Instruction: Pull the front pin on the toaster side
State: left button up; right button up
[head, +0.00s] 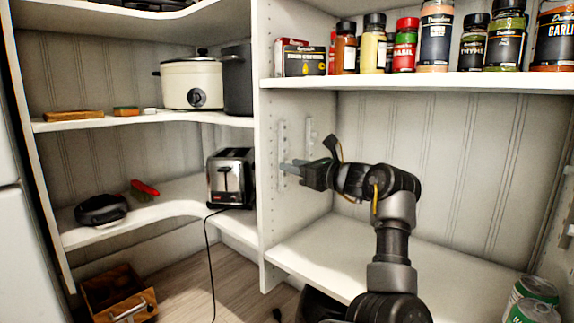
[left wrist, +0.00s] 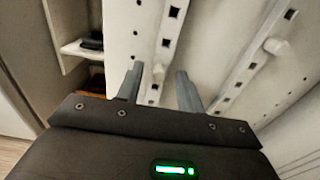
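My left gripper (head: 291,167) is at the upright divider panel (head: 276,215), its fingers pointing left toward the panel's slotted front strip (head: 283,133). In the left wrist view the left gripper (left wrist: 158,80) is open. A small white pin (left wrist: 158,72) on the front strip shows in the gap between its fingertips; I cannot tell whether either finger touches it. Another white pin (left wrist: 275,46) sits on the rear strip (left wrist: 250,70), to the right and outside the fingers. The toaster (head: 231,178) stands on the left shelf, beyond the panel. My right gripper is not in view.
A shelf board (head: 420,82) with spice jars (head: 436,40) is above my arm. The lower right shelf (head: 340,250) is mostly bare, with cans (head: 533,295) at its right front. The toaster's cord (head: 209,255) hangs down on the left.

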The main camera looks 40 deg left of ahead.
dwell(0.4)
pick_arm(q)
jog(key=shift+c, duration=0.5)
grip_shut()
jog(key=shift+d, duration=0.1)
jog(key=shift+w+d+b, duration=0.1)
jog(key=shift+d+b, duration=0.95)
jog(key=shift+d, duration=1.8)
